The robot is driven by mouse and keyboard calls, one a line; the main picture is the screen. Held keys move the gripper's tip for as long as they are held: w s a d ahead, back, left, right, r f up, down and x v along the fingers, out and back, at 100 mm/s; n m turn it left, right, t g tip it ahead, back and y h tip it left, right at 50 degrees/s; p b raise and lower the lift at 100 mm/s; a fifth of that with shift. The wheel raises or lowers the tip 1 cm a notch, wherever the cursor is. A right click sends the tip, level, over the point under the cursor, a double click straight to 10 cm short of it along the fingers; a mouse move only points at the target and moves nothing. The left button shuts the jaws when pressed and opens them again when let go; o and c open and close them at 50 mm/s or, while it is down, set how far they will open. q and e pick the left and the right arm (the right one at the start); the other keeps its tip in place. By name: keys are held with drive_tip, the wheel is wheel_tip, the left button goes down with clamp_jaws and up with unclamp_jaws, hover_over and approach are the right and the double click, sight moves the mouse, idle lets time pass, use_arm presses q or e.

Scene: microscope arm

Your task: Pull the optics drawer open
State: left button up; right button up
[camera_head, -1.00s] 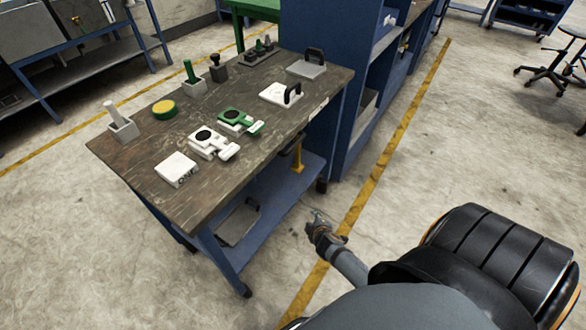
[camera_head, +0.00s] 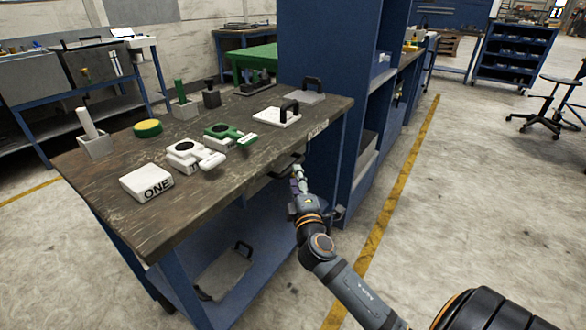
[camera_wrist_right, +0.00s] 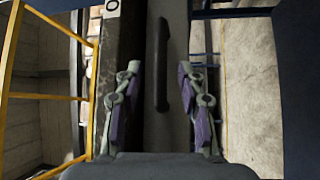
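The optics drawer is under the front edge of the wooden-topped workbench, below a white label (camera_head: 318,128). Its dark bar handle (camera_head: 288,166) is partly hidden by my right gripper (camera_head: 298,180) in the head view. In the right wrist view the handle (camera_wrist_right: 161,50) stands on the grey drawer front (camera_wrist_right: 160,135). There my right gripper (camera_wrist_right: 158,85) is open, its two fingers on either side of the handle with gaps on both sides. The fingers do not visibly touch the handle. The drawer looks shut. My left gripper is not in view.
The bench top (camera_head: 115,215) holds a white block (camera_head: 147,183) marked ONE, a green device (camera_head: 228,135), a white device (camera_head: 190,155) and handled plates. A blue shelf unit (camera_head: 325,60) stands close behind. The floor (camera_head: 460,200) to the right is open.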

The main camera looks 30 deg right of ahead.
drive_tip(key=x, duration=0.5)
drive_tip(key=shift+w+d, duration=0.1)
drive_tip(key=shift+w, duration=0.05)
clamp_jaws()
